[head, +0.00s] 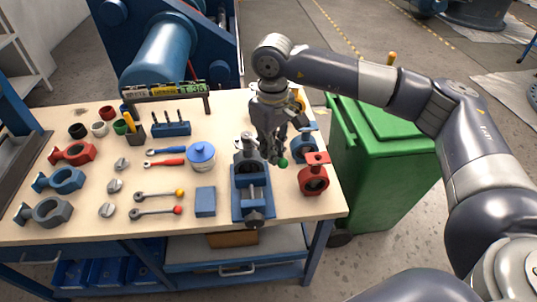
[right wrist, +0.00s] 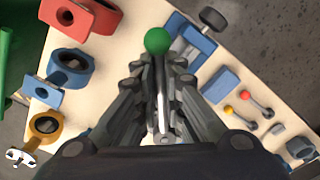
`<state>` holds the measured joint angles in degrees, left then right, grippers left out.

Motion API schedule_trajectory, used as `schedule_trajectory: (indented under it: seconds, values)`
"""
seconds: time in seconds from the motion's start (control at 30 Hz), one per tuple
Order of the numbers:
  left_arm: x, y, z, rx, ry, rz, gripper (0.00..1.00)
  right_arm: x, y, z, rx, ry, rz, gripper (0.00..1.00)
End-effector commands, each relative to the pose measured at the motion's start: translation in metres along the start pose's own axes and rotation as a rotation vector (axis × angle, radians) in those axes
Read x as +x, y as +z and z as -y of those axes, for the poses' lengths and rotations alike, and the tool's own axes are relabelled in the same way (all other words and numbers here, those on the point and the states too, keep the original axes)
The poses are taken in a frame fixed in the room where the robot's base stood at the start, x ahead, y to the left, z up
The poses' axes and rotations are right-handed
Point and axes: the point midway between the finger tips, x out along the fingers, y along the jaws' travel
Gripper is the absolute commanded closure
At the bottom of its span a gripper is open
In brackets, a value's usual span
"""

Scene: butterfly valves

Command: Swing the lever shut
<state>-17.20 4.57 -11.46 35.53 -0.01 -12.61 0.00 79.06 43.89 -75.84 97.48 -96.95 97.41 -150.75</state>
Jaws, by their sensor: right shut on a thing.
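A lever with a green knob (head: 283,162) shows at the far end of the blue vise (head: 253,207). Beside the knob, a grey part (head: 246,160), seemingly the valve body, is partly hidden by my gripper. My right gripper (head: 272,150) comes down from above and is shut on the lever. In the right wrist view the lever's grey shaft (right wrist: 162,95) runs between the two fingers, and the green knob (right wrist: 158,40) sticks out past the fingertips. The lever's joint to the valve is hidden. My left gripper is not in view.
A red valve (head: 314,180) and a blue valve (head: 303,149) stand close to the right of the vise. A blue block (head: 205,201) and a lidded pot (head: 201,156) are to its left. Loose levers lie farther left. A green bin (head: 395,150) stands beside the table.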

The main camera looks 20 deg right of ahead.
Motion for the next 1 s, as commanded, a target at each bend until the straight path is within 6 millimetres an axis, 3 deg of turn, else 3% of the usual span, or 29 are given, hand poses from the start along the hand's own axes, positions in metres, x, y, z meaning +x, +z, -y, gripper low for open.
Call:
schedule_trajectory:
  seconds: [0.6,0.97,1.0]
  values:
    - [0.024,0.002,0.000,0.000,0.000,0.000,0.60,0.004,-0.001,-0.023,-0.236,0.001,0.005,1.00]
    - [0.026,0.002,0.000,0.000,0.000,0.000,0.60,0.001,-0.002,-0.028,-0.301,0.001,0.005,1.00]
    - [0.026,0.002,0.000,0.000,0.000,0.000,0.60,0.001,-0.002,-0.028,-0.301,0.001,0.004,0.82]
